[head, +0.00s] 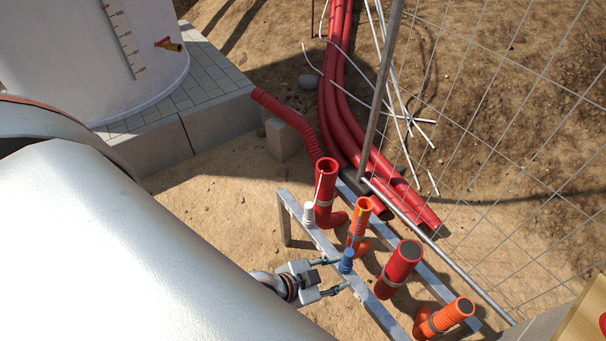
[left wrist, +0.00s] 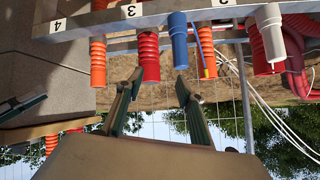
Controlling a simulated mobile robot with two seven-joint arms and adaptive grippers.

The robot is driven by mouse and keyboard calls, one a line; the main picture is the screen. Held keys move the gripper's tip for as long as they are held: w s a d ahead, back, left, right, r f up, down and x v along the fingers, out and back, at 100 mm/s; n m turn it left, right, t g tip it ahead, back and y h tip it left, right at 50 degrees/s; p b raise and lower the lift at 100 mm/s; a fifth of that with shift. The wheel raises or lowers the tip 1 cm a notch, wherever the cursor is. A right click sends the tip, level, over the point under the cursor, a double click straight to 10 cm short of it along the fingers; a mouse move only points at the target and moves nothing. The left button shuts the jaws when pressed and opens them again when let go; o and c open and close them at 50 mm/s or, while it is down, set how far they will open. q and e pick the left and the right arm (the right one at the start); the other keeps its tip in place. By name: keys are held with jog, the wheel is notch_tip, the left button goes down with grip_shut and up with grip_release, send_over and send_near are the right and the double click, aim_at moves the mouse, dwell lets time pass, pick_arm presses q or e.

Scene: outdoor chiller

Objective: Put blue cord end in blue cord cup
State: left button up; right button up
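A blue cup-like cylinder (head: 347,262) is fixed to the metal rail; it also shows in the left wrist view (left wrist: 178,40). A thin blue strand with a yellow end (left wrist: 206,70) lies along an orange corrugated pipe (left wrist: 205,48). That pipe stands behind the rail in the head view (head: 357,232). I cannot tell whether this strand is the blue cord end. My left gripper (head: 336,276) is open beside the blue cylinder, with nothing between its fingers in the left wrist view (left wrist: 158,88). My right gripper is not in view.
A white cylinder (head: 308,212) is on the same rail (head: 325,243). Red pipes (head: 400,266) and another orange pipe (head: 445,318) stand close by. A wire fence (head: 520,190) is at the right. A white tank (head: 90,60) stands at the upper left. Sandy ground lies between.

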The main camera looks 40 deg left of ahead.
pick_arm(q)
jog(key=s+a+n+t+y, duration=0.1)
jog(key=s+a+n+y, duration=0.1)
jog(key=a, duration=0.5)
jog(key=shift+s+f+n, duration=0.25)
jog(key=shift+s+n, duration=0.65)
jog(key=shift+s, duration=0.35)
